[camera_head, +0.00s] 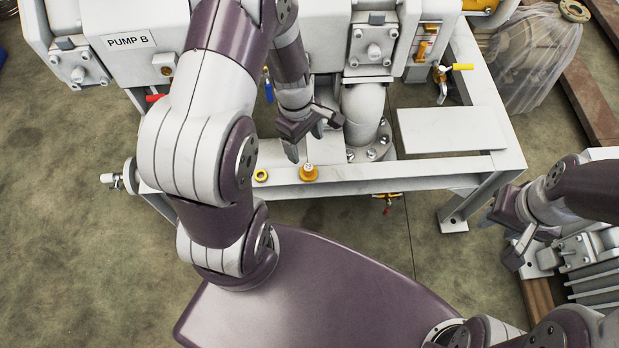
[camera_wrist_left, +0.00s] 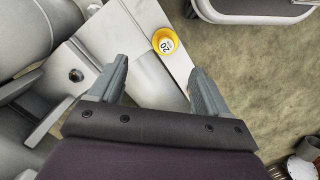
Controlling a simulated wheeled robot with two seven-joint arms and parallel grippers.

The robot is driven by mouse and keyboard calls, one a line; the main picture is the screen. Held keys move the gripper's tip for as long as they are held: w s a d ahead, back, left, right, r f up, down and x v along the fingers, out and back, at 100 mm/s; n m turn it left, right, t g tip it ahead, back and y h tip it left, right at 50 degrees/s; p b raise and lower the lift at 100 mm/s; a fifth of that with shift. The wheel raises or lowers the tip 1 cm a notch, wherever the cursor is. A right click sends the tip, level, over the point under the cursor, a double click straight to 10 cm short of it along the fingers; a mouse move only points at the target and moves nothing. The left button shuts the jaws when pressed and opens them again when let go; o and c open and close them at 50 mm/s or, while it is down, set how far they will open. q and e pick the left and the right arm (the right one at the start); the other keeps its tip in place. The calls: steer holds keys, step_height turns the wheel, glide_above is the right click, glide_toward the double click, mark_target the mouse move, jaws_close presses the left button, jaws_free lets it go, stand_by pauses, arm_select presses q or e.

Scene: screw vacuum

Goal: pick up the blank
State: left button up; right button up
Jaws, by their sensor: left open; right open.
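The blank appears to be a small yellow round piece (camera_head: 308,174) standing on the white frame's front beam (camera_head: 400,178). In the left wrist view it is a yellow disc with a white numbered face (camera_wrist_left: 165,42), lying beyond the fingertips and between their lines. My left gripper (camera_head: 311,138) is open and empty, just behind and above the piece; its two fingers also show in the left wrist view (camera_wrist_left: 159,72). My right gripper (camera_head: 512,238) is open and empty at the right, beside grey machinery, well away from the piece.
A white pipe elbow with a bolted flange (camera_head: 364,115) stands close to the left gripper's right. A bare white plate (camera_head: 452,129) lies further right. The pump marked PUMP B (camera_head: 128,41) fills the back.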

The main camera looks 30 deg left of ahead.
mark_target(308, 167)
arm_select(q)
steer(key=f, duration=0.1)
steer(key=f+b, duration=0.1)
steer(key=f, duration=0.2)
steer(key=shift+s+d+f, duration=0.15)
steer(key=shift+d+f, duration=0.05)
steer(key=shift+d, duration=0.05)
steer(key=f+b, duration=0.2)
steer(key=f, duration=0.1)
steer(key=s+d+f+b, duration=0.1)
steer(key=f+b, duration=0.1)
steer(key=shift+r, duration=0.1)
steer(key=c, duration=1.1)
